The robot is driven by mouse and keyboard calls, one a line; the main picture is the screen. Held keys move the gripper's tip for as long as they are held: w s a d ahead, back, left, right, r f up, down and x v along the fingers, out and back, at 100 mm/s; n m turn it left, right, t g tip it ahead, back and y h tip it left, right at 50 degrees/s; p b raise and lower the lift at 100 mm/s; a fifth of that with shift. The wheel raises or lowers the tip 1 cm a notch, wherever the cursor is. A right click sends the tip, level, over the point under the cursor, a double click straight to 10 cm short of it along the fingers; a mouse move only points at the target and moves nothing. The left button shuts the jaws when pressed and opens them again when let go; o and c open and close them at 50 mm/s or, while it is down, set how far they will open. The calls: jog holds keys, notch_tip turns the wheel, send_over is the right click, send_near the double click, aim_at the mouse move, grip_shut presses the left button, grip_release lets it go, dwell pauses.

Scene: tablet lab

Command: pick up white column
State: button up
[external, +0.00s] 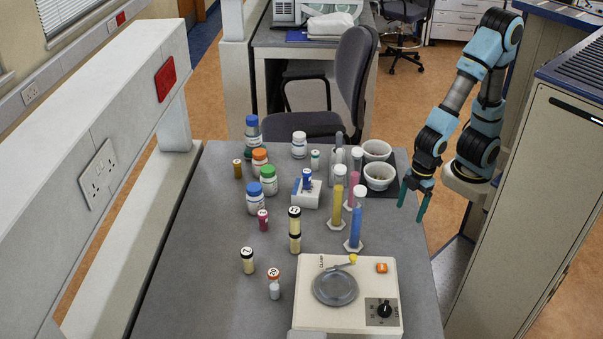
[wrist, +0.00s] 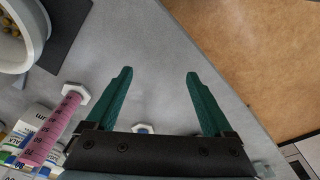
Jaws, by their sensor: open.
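A small whitish column (external: 315,160) stands upright near the back of the grey table, in front of a white-capped white bottle (external: 299,146). It is small in the external view, and I cannot pick it out in the wrist view. In the wrist view my gripper (wrist: 160,75) is open, with nothing between the fingers.
White bowls (external: 379,177) and measuring cylinders with pink, yellow (external: 338,200) and blue (external: 355,224) liquid stand between gripper and column. A white rack (external: 304,196) holds a blue column (external: 307,179). A hotplate-like device (external: 311,308) sits in front.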

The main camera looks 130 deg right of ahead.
jog(key=shift+c, duration=1.4)
